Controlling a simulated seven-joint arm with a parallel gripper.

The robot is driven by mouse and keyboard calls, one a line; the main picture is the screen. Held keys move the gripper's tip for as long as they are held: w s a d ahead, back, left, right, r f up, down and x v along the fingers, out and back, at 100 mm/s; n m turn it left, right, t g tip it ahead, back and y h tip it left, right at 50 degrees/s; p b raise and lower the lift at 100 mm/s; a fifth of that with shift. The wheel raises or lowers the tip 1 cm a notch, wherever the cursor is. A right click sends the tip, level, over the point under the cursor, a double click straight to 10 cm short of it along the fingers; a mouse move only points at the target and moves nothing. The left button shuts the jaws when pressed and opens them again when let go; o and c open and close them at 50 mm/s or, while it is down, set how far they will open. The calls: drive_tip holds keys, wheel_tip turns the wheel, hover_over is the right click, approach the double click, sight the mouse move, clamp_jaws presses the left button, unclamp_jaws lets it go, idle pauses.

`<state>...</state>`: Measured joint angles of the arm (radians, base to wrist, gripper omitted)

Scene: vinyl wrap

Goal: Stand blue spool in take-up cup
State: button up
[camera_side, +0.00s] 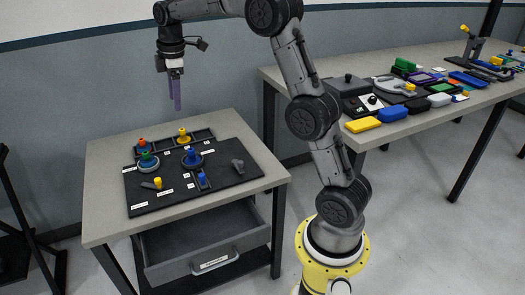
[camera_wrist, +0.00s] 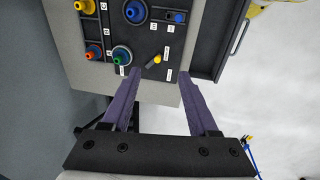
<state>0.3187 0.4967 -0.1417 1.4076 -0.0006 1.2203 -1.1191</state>
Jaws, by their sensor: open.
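A blue spool (camera_side: 192,157) stands upright on a round dark base on the black board (camera_side: 225,150); it also shows in the wrist view (camera_wrist: 135,12). A small blue piece (camera_side: 202,179) sits in a narrow holder in front. I cannot tell which holder is the take-up cup, as the labels are too small to read. My gripper (camera_side: 176,106) is high above the back of the table, pointing down; its purple fingers are open and empty in the wrist view (camera_wrist: 162,78).
A yellow-tipped lever (camera_side: 156,183) and a dark grey upright piece (camera_side: 238,166) stand on the board. An orange-topped piece (camera_side: 142,142) and a yellow piece (camera_side: 183,136) sit in the back tray. An open drawer (camera_side: 205,245) juts out below. A cluttered bench (camera_side: 330,75) stands right.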

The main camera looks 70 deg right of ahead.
drive_tip(key=s+a+r+m+t, duration=0.1)
drive_tip(key=s+a+r+m, duration=0.15)
drive_tip(key=s+a, duration=0.35)
drive_tip(key=s+a+r+m+t, duration=0.1)
drive_tip(key=s+a+r+m, duration=0.2)
drive_tip(key=s, duration=0.6)
drive_tip(key=s+a+f+m+t, duration=0.1)
drive_tip(key=s+a+f+m, duration=0.1)
drive_tip(key=s, duration=0.6)
drive_tip(key=s+a+f+m, duration=0.1)
drive_tip(key=s+a+f, duration=0.3)
drive_tip(key=s, duration=0.4)
drive_tip(key=shift+s+a+f+m+t+y, duration=0.2)
drive_tip(key=shift+s+a+m+t+y, duration=0.1)
drive_tip(key=shift+a+m+t, duration=0.1)
drive_tip(key=shift+c, duration=0.2)
